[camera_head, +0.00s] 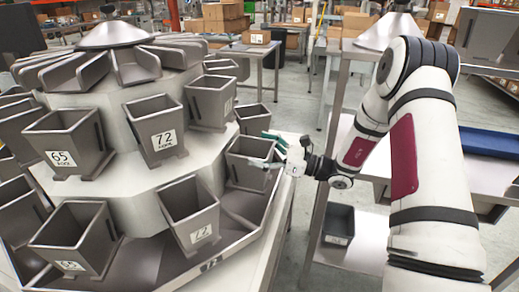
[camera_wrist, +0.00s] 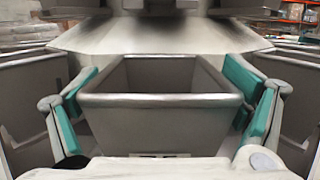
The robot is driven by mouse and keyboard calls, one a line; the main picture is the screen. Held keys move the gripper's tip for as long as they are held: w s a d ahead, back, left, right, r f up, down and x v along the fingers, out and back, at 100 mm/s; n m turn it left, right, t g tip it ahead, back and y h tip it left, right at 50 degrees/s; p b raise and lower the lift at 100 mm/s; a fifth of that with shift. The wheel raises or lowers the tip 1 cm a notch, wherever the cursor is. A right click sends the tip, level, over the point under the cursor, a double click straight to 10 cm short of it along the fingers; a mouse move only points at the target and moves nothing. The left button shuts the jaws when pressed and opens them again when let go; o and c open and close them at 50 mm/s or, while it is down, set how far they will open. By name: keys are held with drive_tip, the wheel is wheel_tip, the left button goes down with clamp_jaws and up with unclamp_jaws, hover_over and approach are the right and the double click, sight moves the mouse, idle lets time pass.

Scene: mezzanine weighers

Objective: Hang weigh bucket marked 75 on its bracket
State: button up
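My gripper (camera_head: 274,152) is at a grey metal bucket (camera_head: 247,165) in the lower row on the right side of the round weigher (camera_head: 120,200). In the wrist view the same bucket (camera_wrist: 160,113) stands upright and empty, with its rim level. My gripper's teal-padded fingers (camera_wrist: 160,95) are spread, one on each side of it. A narrow gap shows beside the left finger; contact on the right is hard to tell. The bucket's label is cut off by my gripper's body, so I cannot read a 75. Its bracket is hidden behind it.
Buckets marked 72 (camera_head: 160,125) and 65 (camera_head: 62,140) hang in the upper row. Another 72 bucket (camera_head: 192,222) hangs close by in the lower row.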

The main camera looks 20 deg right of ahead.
drive_tip(key=shift+o, duration=0.7)
drive_tip(key=v, duration=1.2)
